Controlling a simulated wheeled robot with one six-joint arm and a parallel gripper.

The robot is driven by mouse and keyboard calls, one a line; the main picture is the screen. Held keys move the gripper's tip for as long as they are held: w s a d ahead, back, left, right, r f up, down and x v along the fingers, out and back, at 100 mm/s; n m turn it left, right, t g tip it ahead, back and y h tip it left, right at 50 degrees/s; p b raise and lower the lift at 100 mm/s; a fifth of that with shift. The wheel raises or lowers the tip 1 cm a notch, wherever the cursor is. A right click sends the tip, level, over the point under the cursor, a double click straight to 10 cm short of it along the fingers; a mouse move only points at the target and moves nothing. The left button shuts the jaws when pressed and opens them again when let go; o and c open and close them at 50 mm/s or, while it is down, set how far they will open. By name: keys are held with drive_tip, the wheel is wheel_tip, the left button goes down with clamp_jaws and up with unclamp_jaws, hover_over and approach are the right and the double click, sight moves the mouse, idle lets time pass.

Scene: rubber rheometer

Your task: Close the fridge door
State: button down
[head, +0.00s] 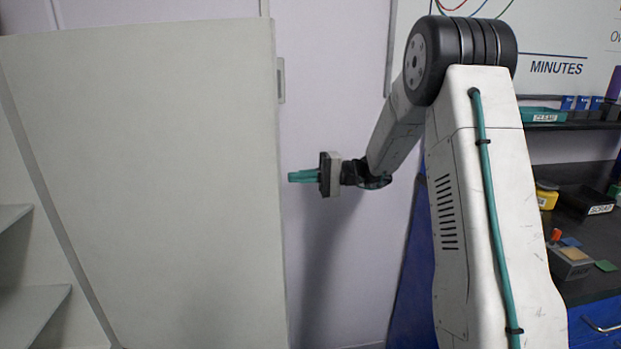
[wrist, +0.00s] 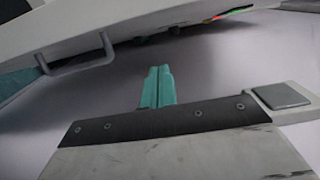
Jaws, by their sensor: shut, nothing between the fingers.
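The fridge door (head: 150,190) is a large pale panel standing open on the left of the head view. Shelves show in the fridge (head: 30,300) beyond its left edge. A small grey handle (head: 281,80) is at the door's upper right edge. My gripper (head: 292,177) is just right of the door's free edge, with its teal fingers pointing left toward it. Whether they touch the door I cannot tell. In the wrist view my gripper (wrist: 159,69) has its fingers together and empty, and a pale panel with a bar handle (wrist: 76,55) crosses the upper left.
A dark bench on the right holds a yellow container (head: 546,196), a black scrap bin (head: 588,201) and a small grey device (head: 570,262). A shelf (head: 570,125) with a teal tray is above. A pale wall is behind my gripper.

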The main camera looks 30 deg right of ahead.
sight(279, 186)
drive_tip(key=shift+s+a, duration=0.35)
drive_tip(key=shift+a, duration=0.7)
drive_tip(key=shift+s+a, duration=0.4)
drive_tip(key=shift+a, duration=0.7)
drive_tip(key=shift+s+a, duration=0.35)
drive_tip(key=shift+a, duration=0.7)
